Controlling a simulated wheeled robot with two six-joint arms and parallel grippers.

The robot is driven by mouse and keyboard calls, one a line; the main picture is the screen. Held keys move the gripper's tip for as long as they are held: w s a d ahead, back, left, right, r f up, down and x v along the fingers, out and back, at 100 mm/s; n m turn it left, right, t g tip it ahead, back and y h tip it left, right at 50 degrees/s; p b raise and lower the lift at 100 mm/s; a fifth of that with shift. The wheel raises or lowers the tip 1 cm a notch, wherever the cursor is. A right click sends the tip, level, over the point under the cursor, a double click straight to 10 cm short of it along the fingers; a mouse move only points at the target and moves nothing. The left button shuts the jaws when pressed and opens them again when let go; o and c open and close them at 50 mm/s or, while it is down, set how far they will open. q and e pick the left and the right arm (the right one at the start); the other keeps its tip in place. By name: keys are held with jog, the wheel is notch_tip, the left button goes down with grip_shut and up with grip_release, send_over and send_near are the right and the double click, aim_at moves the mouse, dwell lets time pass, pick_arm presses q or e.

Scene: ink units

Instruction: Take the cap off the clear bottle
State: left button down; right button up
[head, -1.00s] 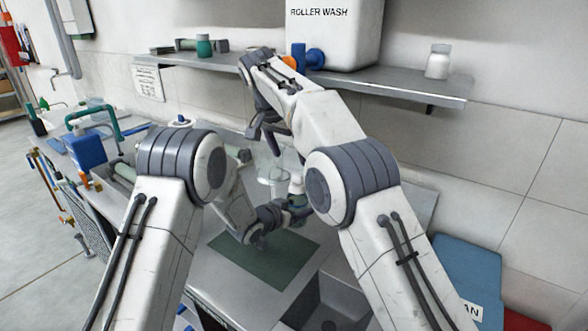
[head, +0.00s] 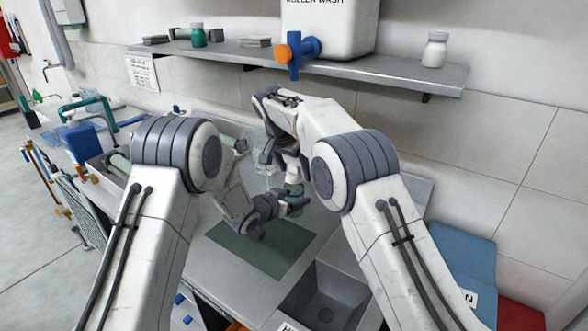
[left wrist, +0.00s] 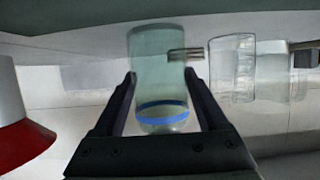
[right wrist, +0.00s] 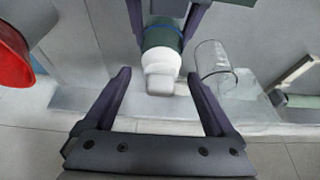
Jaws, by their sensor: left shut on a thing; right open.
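The clear bottle (left wrist: 160,60) has a greenish tint and a blue band, and my left gripper (left wrist: 158,88) is shut around its body. In the head view the bottle (head: 295,189) is small and partly hidden between the grippers, above the bench. Its white cap (right wrist: 160,70) shows in the right wrist view, facing my right gripper (right wrist: 158,88). My right gripper is open, and the cap's end lies at the mouth between its fingertips. I cannot tell whether a finger touches it. In the head view the left gripper (head: 290,204) is just below the right one.
A clear glass beaker (right wrist: 216,66) stands close beside the bottle; another glass vessel (left wrist: 273,78) is near it. A green mat (head: 262,252) lies below, with a sink (head: 325,298) at the front. A wall shelf (head: 400,78) carries a large white container (head: 330,32).

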aim_at(294, 164)
grip_shut()
jog(key=shift+r, duration=0.2)
dwell(0.5)
jog(key=shift+r, duration=0.9)
jog(key=shift+r, duration=2)
pick_arm(q)
grip_release()
jog(key=shift+s+a, duration=0.1)
